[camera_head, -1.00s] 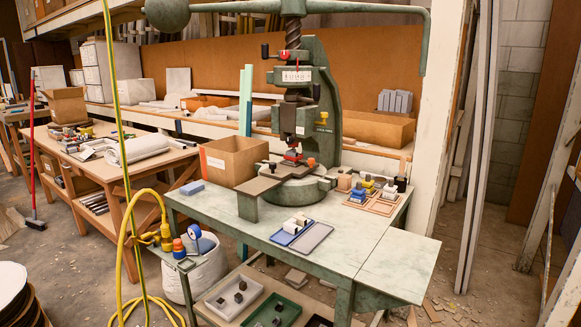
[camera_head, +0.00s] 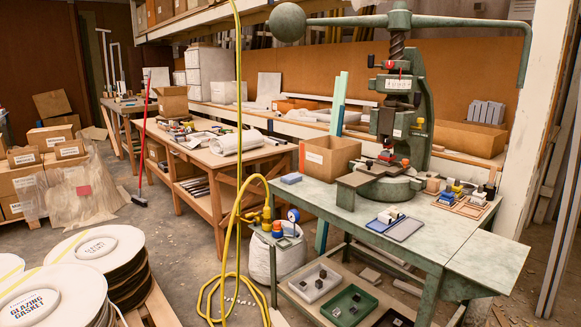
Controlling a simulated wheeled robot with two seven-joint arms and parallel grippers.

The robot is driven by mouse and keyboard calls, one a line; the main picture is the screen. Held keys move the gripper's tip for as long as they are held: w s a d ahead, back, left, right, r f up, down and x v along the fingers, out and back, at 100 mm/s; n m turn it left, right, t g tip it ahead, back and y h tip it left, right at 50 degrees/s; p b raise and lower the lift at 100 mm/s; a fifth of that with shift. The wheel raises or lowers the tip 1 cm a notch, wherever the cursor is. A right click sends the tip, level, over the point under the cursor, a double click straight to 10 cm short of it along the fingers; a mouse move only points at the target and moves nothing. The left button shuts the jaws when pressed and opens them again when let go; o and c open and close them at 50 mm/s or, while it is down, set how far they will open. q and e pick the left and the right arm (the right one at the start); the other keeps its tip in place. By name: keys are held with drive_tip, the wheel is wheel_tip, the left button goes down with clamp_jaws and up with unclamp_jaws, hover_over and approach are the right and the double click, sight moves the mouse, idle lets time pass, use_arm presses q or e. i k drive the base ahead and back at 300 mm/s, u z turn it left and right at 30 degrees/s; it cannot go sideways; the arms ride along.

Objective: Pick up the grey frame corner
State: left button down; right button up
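The green fly press (camera_head: 421,120) stands on a pale metal-topped table (camera_head: 482,262) right of centre. A blue-grey two-part tray (camera_head: 406,229) in front of the press holds small pale pieces (camera_head: 389,216). On the lower shelf, a white tray (camera_head: 301,292) and a green tray (camera_head: 368,304) hold small dark grey blocks (camera_head: 322,273). At this size I cannot tell which piece is the grey frame corner. Neither of my grippers is in view.
A cardboard box (camera_head: 326,158) stands at the table's back left. A yellow hose (camera_head: 236,215) hangs down left of the table. Stacks of round gaskets (camera_head: 95,245) fill the lower left, with boxes behind.

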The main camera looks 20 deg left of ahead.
sight(387, 154)
drive_tip(key=u, duration=0.8)
drive_tip(key=i, duration=1.45)
drive_tip(key=z, duration=0.35)
